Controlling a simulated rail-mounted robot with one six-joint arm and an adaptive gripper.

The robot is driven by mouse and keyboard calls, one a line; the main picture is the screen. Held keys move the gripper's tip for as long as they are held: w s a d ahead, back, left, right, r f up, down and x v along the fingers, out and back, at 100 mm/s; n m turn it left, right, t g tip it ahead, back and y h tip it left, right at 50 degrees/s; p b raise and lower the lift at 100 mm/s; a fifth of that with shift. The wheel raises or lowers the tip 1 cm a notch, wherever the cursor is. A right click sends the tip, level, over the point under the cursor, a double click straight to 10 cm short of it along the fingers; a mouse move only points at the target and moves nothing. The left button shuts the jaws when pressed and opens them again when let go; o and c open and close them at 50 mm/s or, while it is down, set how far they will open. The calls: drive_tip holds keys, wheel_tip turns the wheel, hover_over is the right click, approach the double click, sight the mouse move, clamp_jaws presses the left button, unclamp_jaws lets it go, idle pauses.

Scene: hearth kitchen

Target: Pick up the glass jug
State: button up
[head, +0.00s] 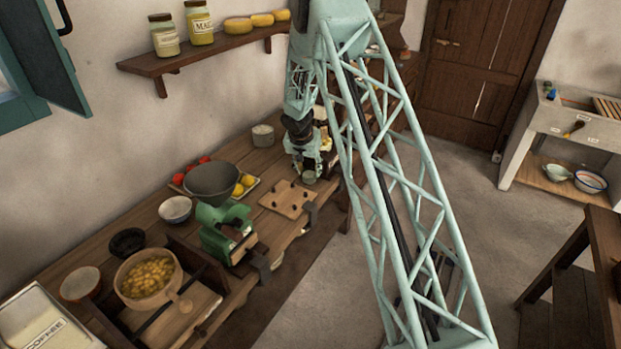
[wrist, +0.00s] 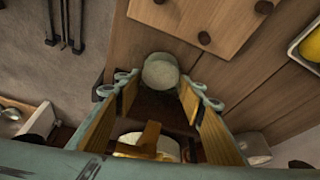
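A pale, see-through glass vessel, which looks like the glass jug (head: 309,177), stands on the wooden counter close to its front edge, directly by my gripper (head: 306,160). In the wrist view the jug (wrist: 160,71) is just beyond the fingertips, centred between them. My gripper (wrist: 158,92) points down with its two wood-coloured finger pads apart, one on each side of the view. I see no clear contact between pads and glass. A handle or spout on the jug cannot be made out.
A wooden board with dark pegs (head: 289,199) lies close to the jug, also in the wrist view (wrist: 195,22). A wall shelf (head: 190,58) with jars hangs above.

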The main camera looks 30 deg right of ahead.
drive_tip(key=shift+c, duration=0.9)
drive_tip(key=shift+r, duration=0.1)
drive_tip(key=shift+r, duration=1.75)
drive_tip(key=shift+s+d+b, duration=0.95)
drive_tip(key=shift+s+b, duration=0.2)
drive_tip(key=shift+s, duration=1.7)
drive_tip(key=shift+s+d+b, duration=0.9)
drive_tip(key=shift+s+b, duration=0.25)
drive_tip(key=shift+s, duration=1.65)
drive_tip(key=shift+s+d+b, duration=0.95)
drive_tip(key=shift+s+b, duration=0.2)
drive_tip(key=shift+s, duration=1.7)
